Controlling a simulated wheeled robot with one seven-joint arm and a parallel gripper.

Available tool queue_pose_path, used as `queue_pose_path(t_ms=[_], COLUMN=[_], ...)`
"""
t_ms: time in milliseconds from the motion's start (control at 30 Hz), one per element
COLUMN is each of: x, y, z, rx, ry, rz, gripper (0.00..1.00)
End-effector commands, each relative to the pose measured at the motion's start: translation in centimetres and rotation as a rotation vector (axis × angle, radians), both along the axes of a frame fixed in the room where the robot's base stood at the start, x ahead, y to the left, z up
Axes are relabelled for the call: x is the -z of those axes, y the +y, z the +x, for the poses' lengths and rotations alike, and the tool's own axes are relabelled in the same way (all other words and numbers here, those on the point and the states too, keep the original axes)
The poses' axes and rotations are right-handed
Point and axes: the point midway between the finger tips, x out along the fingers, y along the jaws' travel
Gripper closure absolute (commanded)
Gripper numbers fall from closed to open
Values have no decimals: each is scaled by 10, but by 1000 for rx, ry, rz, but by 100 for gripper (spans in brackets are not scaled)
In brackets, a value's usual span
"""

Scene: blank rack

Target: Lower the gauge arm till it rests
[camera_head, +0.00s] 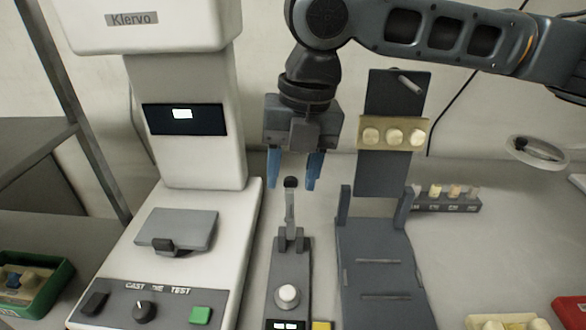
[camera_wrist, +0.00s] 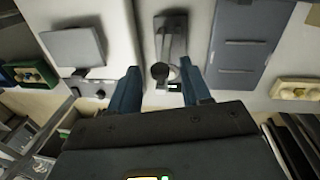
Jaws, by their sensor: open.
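The gauge arm (camera_head: 290,208) is a thin grey lever with a dark round knob at its top. It stands upright on a dark grey gauge base (camera_head: 289,262) that has a pale round button and a small lit display at its front. The base also shows in the wrist view (camera_wrist: 172,42), with the dark knob (camera_wrist: 160,71) near my fingertips. In the wrist view my fingers (camera_wrist: 161,76) flank the knob, and nothing appears held. Whether they touch it, I cannot tell.
A white Klervo machine (camera_head: 190,120) stands close on the left. A dark stand (camera_head: 380,270) with a beige holder (camera_head: 393,133) of round pale pieces stands close on the right. A green tray (camera_head: 35,280) lies far left.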

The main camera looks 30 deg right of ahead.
Motion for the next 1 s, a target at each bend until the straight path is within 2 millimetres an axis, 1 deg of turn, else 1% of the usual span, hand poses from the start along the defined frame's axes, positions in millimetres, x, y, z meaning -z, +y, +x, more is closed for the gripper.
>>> queue_pose_path(t_ms=[133,633,1000], x=[0,0,0], y=[0,0,0], z=[0,0,0], rx=[0,1,0], ry=[0,0,0], rz=[0,0,1], gripper=[52,100,100])
